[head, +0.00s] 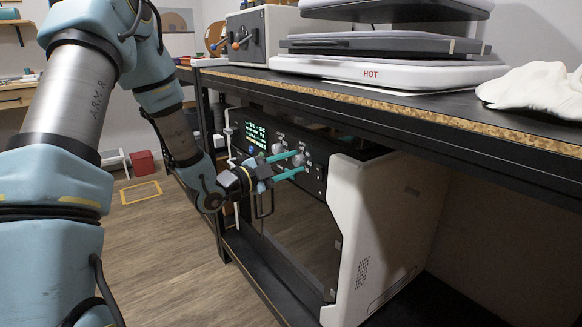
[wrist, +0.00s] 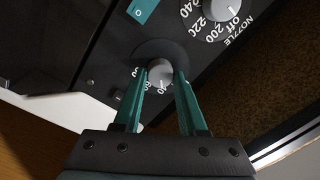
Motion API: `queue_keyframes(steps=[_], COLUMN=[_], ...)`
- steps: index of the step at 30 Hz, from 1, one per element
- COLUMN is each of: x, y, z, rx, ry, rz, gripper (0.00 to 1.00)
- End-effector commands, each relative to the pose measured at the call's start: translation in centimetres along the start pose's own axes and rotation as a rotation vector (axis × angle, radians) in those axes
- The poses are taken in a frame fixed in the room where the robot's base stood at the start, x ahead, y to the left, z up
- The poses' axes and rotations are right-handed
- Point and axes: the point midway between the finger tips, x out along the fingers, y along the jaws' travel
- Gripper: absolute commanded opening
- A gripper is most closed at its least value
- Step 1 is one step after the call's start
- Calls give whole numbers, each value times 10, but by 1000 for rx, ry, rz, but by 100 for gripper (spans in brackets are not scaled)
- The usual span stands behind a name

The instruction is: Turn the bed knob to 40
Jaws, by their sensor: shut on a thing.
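The bed knob (wrist: 160,73) is a small grey knob on a dark round dial on the black control panel (wrist: 105,62). My gripper (wrist: 164,76) has its two teal fingers on either side of this knob and is shut on it. Parts of white numbers show below the knob, among them what looks like 60 and 40; the fingers hide others. I cannot clearly read its pointer. In the head view my gripper (head: 298,163) reaches the panel of the white machine (head: 386,215) under the bench. The nozzle knob (wrist: 226,12), marked NOZZLE, points to Off.
The black bench top (head: 340,88) with a chipboard edge overhangs the machine. A lit display (head: 256,135) is on the panel, left of the knobs. A white device marked HOT (head: 385,73) and a white cloth item (head: 535,90) lie on the bench. Floor at left is open.

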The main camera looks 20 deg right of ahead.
Motion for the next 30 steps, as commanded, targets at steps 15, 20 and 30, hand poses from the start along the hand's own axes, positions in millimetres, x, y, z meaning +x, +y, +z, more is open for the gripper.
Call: queue_keyframes(steps=[15, 20, 30], x=[0, 0, -26], y=[0, 0, 0], z=[0, 0, 1], rx=[-1, -1, -2], ry=[-1, -1, -3], rz=[1, 1, 1], gripper=[69, 71, 71])
